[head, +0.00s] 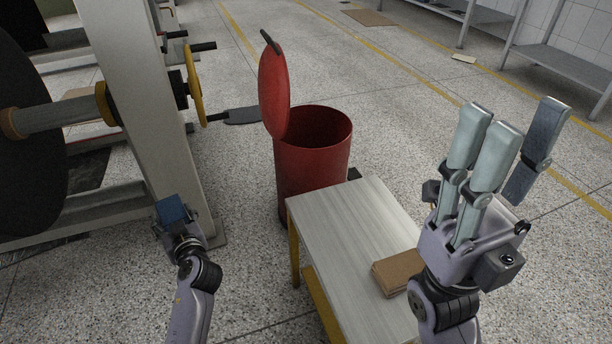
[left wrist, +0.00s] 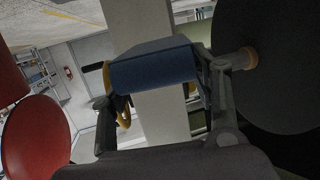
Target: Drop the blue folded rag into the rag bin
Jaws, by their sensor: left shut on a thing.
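The blue folded rag (head: 171,209) is in my left gripper (head: 175,222), low at the left in the head view, beside the machine's upright. The left wrist view shows the rag (left wrist: 155,62) up close, between the fingers. The red rag bin (head: 305,168) stands on the floor to the right of my left gripper and farther off. Its round lid (head: 273,92) is tilted up on the left side, and the mouth is open. The bin's inner bottom is hidden. My right gripper (head: 510,130) is raised at the right, fingers extended and apart, empty.
A machine with a pale upright (head: 140,110) and rollers fills the left. Metal benches (head: 560,75) line the back right. Open floor lies between machine and table.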

